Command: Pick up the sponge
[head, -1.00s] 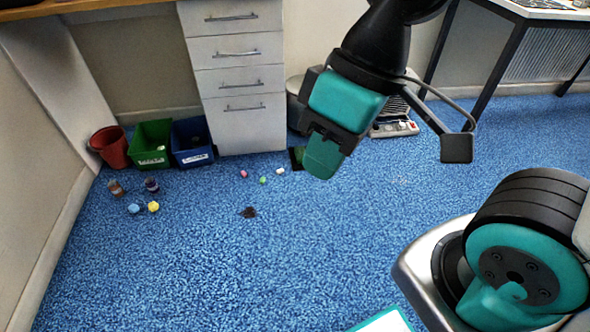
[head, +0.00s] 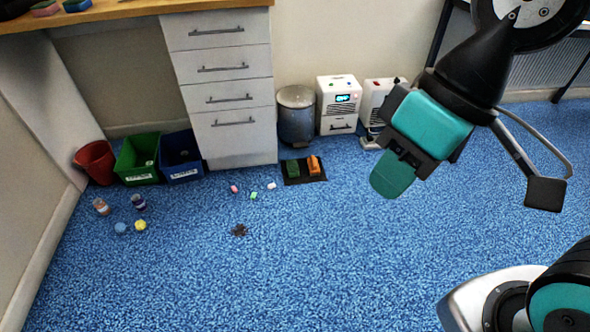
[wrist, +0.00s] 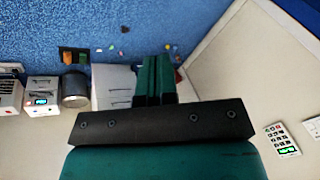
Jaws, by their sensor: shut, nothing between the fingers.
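I cannot tell for certain which thing is the sponge. A green block (head: 293,168) and an orange block (head: 314,165) lie side by side on a small black mat (head: 304,179) on the floor; they show small in the wrist view (wrist: 67,57). Two small sponge-like blocks, one green and pink (head: 45,8) and one blue-green (head: 77,5), lie on the wooden worktop at the top left. My gripper (head: 391,182) is in the air at the right, shut and empty, apart from all of these. Its fingers are together in the wrist view (wrist: 157,78).
A drawer unit (head: 228,90), a grey bin (head: 296,116) and a white heater-like box (head: 339,104) stand along the wall. Red (head: 95,161), green (head: 138,158) and blue (head: 181,155) containers stand at left. Small items litter the floor.

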